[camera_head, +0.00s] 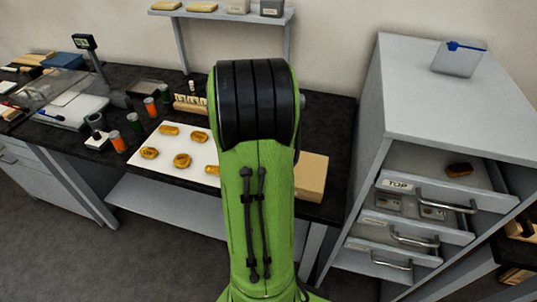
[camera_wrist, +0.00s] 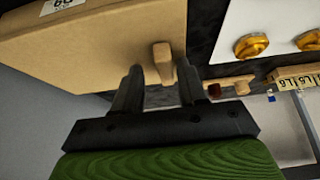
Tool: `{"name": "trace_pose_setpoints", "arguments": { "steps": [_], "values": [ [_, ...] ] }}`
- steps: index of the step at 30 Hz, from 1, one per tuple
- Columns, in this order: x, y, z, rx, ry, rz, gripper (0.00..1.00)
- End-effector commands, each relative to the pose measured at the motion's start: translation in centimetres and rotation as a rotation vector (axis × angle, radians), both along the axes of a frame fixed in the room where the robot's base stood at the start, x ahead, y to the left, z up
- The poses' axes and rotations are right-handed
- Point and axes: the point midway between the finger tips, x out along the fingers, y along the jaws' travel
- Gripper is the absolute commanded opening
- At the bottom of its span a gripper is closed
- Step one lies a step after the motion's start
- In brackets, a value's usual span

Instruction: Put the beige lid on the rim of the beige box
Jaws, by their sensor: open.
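In the wrist view a large beige box-like body (camera_wrist: 90,48) with a white label fills the upper left. A beige knob (camera_wrist: 163,58) stands out from it. I cannot tell whether this face belongs to the lid or to the box, or how the two sit together. My gripper (camera_wrist: 160,84) is open, its two dark fingers apart, with the knob in line with the gap between their tips. No grip on it shows. In the head view a beige block-shaped body (camera_head: 312,177) stands on the dark bench, partly hidden behind my green arm, which also hides my gripper.
A white board (camera_head: 170,152) with several golden fragments lies left of my arm. Orange and green jars (camera_head: 118,142), a scale (camera_head: 70,110) and a wooden rack (camera_head: 190,104) stand beyond. A grey cabinet (camera_head: 435,90) with open drawers (camera_head: 440,195) stands at the right.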

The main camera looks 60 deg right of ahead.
Motion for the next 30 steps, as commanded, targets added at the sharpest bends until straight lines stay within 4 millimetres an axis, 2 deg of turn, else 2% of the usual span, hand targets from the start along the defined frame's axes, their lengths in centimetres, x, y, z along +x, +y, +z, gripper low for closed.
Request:
{"name": "trace_pose_setpoints", "arguments": {
  "steps": [5, 12, 15, 19, 26, 29, 30],
  "values": [
    [-0.1, 1.0, 2.2, -0.005, -0.002, 0.003, 0.42],
    [-0.5, 4.2, 8.0, -0.004, -0.004, 0.003, 0.42],
    [-0.7, 5.2, 9.5, -0.003, -0.002, 0.002, 0.42],
    [-0.9, 5.8, 10.5, -0.001, 0.0, 0.0, 0.42],
    [-0.7, 6.2, 10.7, 0.0, -0.002, 0.011, 0.42],
    [1.3, 8.9, 11.8, 0.004, -0.007, 0.128, 0.42],
    [2.5, 11.1, 12.6, 0.006, -0.01, 0.216, 0.42]
  ]
}}
